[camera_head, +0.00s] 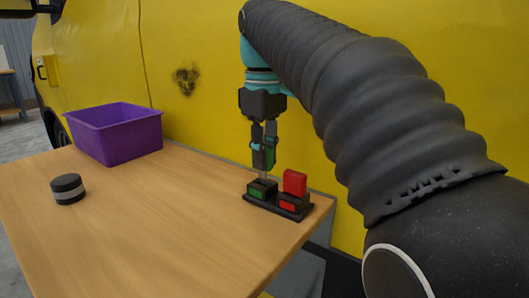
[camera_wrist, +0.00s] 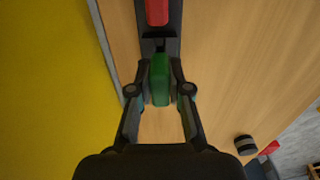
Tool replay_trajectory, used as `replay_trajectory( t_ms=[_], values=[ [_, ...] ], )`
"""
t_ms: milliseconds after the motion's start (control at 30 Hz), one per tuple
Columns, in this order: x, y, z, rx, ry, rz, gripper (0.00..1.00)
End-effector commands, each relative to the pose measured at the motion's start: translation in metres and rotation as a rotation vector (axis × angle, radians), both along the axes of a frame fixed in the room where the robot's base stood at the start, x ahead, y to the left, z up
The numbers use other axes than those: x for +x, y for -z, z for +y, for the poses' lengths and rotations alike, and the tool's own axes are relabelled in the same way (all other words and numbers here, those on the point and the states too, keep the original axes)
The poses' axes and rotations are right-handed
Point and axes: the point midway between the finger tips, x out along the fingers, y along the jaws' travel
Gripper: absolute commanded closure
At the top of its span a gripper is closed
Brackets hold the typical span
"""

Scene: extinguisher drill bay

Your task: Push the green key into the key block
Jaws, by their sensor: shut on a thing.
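My gripper (camera_head: 264,150) is shut on the green key (camera_head: 270,157), pointing straight down at the table's right end. The green key also shows between the fingers in the wrist view (camera_wrist: 160,80). The key block (camera_head: 278,206) is a dark base with a green-marked housing and a red-marked housing. The key's thin shaft reaches down to the top of the green-marked housing (camera_head: 262,188). I cannot tell whether its tip is inside the slot. The red key (camera_head: 294,182) stands upright at the red-marked housing (camera_head: 288,203), and shows at the wrist view's top edge (camera_wrist: 157,12).
A purple bin (camera_head: 118,134) stands at the table's back left. A black and grey round puck (camera_head: 68,189) sits near the left edge. The wooden table (camera_head: 165,220) is clear between them and the block. A yellow vehicle side (camera_head: 205,110) rises close behind the table.

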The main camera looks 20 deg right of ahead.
Motion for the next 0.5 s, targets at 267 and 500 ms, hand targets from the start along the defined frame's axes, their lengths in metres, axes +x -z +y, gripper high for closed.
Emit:
replay_trajectory(
  t_ms=[267,500],
  values=[
    [0.0,0.0052,0.0,0.001,0.0,-0.001,1.0],
    [0.0,0.0094,0.0,0.0,0.0,-0.001,1.0]
  ],
)
